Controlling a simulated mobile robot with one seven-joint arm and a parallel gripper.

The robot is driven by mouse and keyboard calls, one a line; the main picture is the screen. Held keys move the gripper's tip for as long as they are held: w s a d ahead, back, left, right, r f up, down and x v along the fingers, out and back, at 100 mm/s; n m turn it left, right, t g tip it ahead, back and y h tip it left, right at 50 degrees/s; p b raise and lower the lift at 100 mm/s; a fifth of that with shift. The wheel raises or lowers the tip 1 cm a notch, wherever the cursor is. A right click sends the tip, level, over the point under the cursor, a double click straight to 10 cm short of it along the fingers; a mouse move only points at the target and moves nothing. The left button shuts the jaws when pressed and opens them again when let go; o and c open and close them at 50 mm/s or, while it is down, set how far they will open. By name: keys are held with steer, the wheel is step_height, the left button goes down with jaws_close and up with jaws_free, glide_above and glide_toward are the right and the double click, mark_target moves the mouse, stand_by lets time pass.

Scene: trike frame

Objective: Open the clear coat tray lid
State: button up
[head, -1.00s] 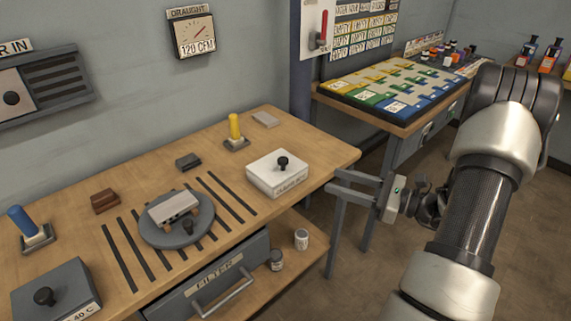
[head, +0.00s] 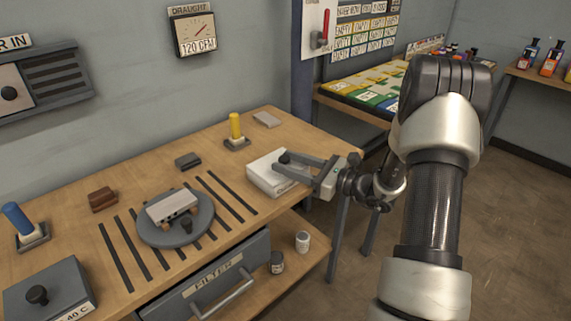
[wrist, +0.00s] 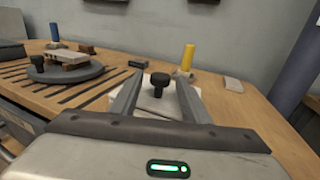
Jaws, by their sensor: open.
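The clear coat tray is a white box (head: 262,178) with a lid and a black knob on top, at the right end of the wooden bench. Its front label is partly covered by my gripper. My gripper (head: 294,165) is open, with its fingers reaching over the lid at the knob. In the wrist view, the black knob (wrist: 158,84) stands between the two open fingers, with the white lid (wrist: 155,102) below it. I cannot tell whether the fingers touch the knob. The lid sits on the tray.
The bench (head: 150,205) also holds a grey turntable (head: 176,232) with a block on it, a yellow-handled tool (head: 235,128), a blue-handled tool (head: 18,220) and a grey box (head: 60,290). A filter drawer (head: 215,280) and two small jars are below.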

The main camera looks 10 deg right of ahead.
steer(key=shift+w+a, duration=0.45)
jaws_close()
steer(key=shift+r, duration=0.15)
